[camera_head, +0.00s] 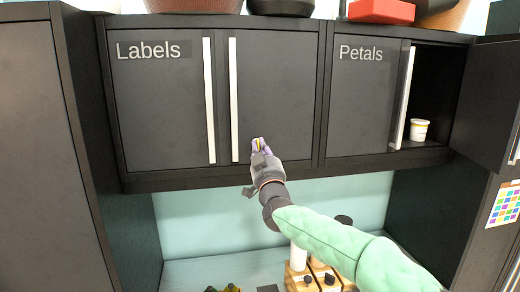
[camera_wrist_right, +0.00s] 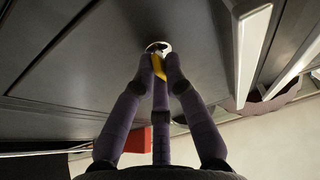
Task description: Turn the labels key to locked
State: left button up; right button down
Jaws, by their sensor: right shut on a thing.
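The Labels cabinet (camera_head: 160,110) hangs on the wall with both dark doors shut. My right gripper (camera_head: 262,146) is at the lower part of its right door, just right of the white handle. In the right wrist view, the fingers of my right gripper (camera_wrist_right: 159,66) are closed around a yellow key (camera_wrist_right: 158,64). The key is at a round silver lock (camera_wrist_right: 158,46) in the dark door. The fingers hide much of the key, and I cannot tell its turn angle. My left gripper is not in view.
Long white handles (camera_head: 209,100) stand out from the doors. The Petals cabinet (camera_head: 360,110) is to the right, with its right door (camera_head: 490,105) open and a white cup (camera_head: 419,130) inside. Wooden boxes (camera_head: 310,278) and other items are on the counter below.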

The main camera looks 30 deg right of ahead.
jog(key=c, duration=1.6)
grip_release()
jog(key=shift+f, duration=0.1)
jog(key=shift+o, duration=0.2)
jog(key=v, duration=1.2)
